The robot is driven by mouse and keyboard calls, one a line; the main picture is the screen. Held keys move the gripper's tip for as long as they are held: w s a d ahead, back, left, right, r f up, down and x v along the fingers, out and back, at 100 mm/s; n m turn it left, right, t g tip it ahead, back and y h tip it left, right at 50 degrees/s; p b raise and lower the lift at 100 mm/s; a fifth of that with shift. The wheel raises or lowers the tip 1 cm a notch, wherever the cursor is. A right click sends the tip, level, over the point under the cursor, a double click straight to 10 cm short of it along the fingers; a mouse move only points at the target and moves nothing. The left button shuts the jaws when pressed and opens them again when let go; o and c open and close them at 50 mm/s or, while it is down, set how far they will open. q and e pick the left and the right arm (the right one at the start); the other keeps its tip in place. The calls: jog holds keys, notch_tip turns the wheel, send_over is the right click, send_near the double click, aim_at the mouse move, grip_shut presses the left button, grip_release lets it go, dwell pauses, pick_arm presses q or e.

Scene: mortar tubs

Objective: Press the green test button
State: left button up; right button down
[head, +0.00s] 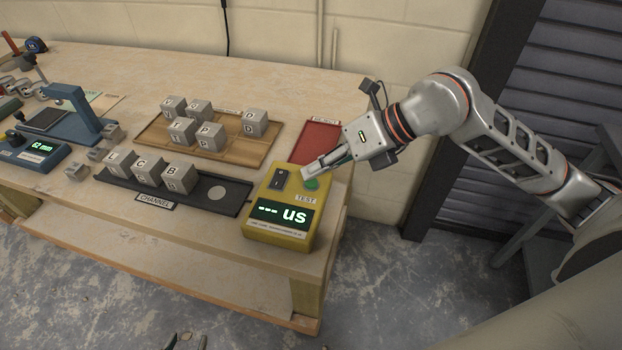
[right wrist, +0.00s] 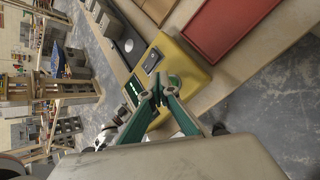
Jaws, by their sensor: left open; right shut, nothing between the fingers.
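The yellow tester (head: 283,205) stands at the right end of the bench, its display reading "--- us". Its green test button (head: 312,184) is on the top face, above the TEST label. My right gripper (head: 308,168) is shut and empty, with its tips close above and beside the button. In the right wrist view the closed tips (right wrist: 157,80) are next to the green button (right wrist: 175,81), partly covering it; I cannot tell whether they touch. My left gripper (head: 188,342) shows only its open fingertips at the bottom edge, over the floor.
A black switch (head: 279,179) sits left of the button. A black channel tray (head: 225,193) with lettered cubes lies left of the tester. A wooden tray (head: 215,145) with more cubes and a red reject tray (head: 318,142) lie behind. A blue gauge (head: 30,152) is far left.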

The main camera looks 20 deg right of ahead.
aim_at(315, 181)
pick_arm(q)
jog(key=shift+s+f, duration=0.1)
jog(key=shift+f, duration=0.25)
pick_arm(e)
jog(key=shift+f, duration=0.5)
pick_arm(q)
jog(key=shift+r, duration=0.2)
pick_arm(e)
jog(key=shift+r, duration=0.15)
pick_arm(q)
jog(key=shift+w+r+p, duration=0.35)
jog(key=shift+r+p, duration=0.05)
jog(key=shift+r, duration=0.35)
pick_arm(e)
jog(key=shift+r, duration=0.75)
jog(key=shift+r+p, duration=1.7)
jog(key=shift+r, duration=0.9)
pick_arm(q)
jog(key=shift+t, duration=0.3)
jog(key=r, duration=0.2)
jog(key=w+r, duration=0.1)
jog(key=r, duration=0.1)
jog(key=shift+w+r, duration=0.1)
jog(key=shift+r, duration=0.2)
jog(key=shift+f, duration=0.15)
